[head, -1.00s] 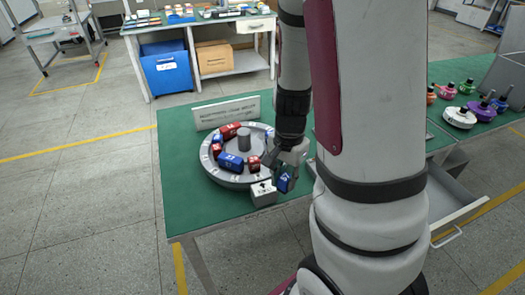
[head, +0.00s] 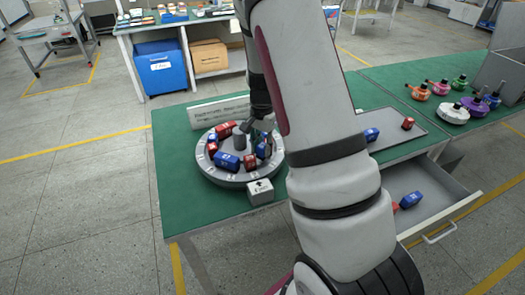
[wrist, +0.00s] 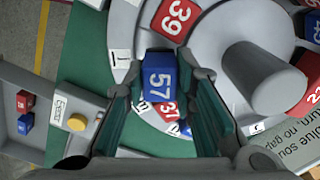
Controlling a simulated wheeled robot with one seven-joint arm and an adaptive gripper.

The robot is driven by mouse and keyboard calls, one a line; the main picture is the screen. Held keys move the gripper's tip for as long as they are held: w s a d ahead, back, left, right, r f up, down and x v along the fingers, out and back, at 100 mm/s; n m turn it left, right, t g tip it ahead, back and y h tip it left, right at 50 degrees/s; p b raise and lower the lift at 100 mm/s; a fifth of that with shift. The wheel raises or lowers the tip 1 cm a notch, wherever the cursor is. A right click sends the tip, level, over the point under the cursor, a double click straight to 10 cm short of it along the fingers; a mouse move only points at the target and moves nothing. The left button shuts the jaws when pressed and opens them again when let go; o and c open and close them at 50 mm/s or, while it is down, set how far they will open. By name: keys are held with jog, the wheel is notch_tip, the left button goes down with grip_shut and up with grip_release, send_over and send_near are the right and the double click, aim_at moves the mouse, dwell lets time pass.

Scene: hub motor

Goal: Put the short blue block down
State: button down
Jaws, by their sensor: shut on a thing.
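My gripper (wrist: 160,84) is shut on a short blue block (wrist: 158,70) marked 57, with a finger on each side of it in the wrist view. In the head view my gripper (head: 262,128) is over the right side of the round grey hub (head: 229,180), partly behind my arm. In the wrist view the held block is beside a red block (wrist: 175,17) marked 39. A red block (wrist: 168,110) marked 37 shows between the fingers. I cannot tell whether the held block touches the hub.
Several red and blue blocks stand around the hub's central post (head: 239,139). An open drawer (head: 425,215) holds loose blocks. A grey tray (head: 395,143) and coloured knobbed parts (head: 452,113) are at right.

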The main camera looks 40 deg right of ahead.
jog(key=shift+f, duration=1)
jog(key=shift+f, duration=0.15)
jog(key=c, duration=1.3)
grip_release()
